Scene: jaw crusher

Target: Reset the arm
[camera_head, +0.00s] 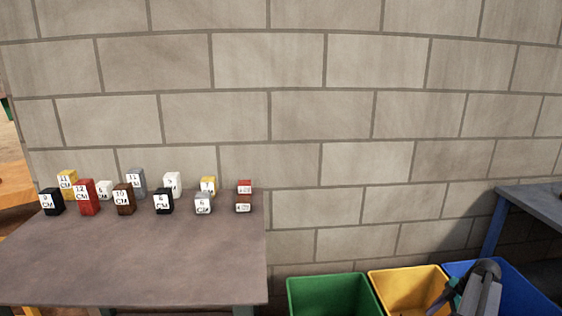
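The grey end part of my arm, with what looks like my gripper (456,292), shows at the lower right. It is in front of the yellow bin (400,280) and the blue bin (520,288). A dark finger-like part points down and left over the yellow bin. The fingers are small and partly hidden, so I cannot tell whether they are open or shut. I see nothing held in them. The rest of my arm is cut off by the bottom edge of the picture.
A brown-grey table (130,260) at the left bears several labelled blocks along its back, including a red block (87,198). A green bin (332,294) stands right of it. Another table (535,204) is at the right edge. A block wall (380,120) closes the back.

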